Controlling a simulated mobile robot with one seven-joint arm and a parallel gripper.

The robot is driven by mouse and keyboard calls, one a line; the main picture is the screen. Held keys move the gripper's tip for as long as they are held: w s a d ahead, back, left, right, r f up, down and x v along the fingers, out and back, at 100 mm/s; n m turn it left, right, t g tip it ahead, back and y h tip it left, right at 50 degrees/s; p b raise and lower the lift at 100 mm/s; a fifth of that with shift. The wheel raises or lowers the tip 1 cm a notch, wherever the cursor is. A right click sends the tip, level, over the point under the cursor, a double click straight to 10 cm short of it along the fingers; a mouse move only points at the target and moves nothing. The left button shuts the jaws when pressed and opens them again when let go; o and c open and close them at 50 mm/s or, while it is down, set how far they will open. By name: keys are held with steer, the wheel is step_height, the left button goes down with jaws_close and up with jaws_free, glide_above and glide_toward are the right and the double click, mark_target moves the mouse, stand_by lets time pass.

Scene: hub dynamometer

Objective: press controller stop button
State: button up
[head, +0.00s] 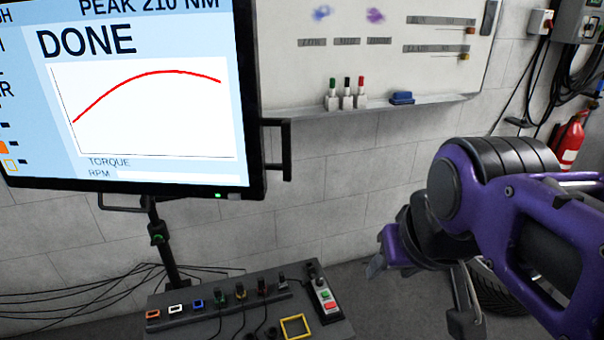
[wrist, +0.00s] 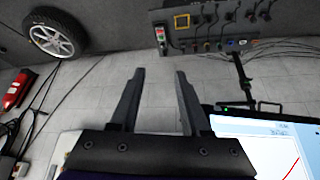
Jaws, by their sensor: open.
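In the head view my purple arm is at the right, above and to the right of the controller.
The dark bench panel (head: 222,320) carries several connectors, cables and a yellow square frame (head: 297,326). A large monitor (head: 258,120) reading DONE stands at upper left. A whiteboard (head: 390,75), fire extinguisher (head: 569,143) and wheel (wrist: 57,35) are around. Space between arm and panel looks clear.

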jaws_close()
stand_by(1.5)
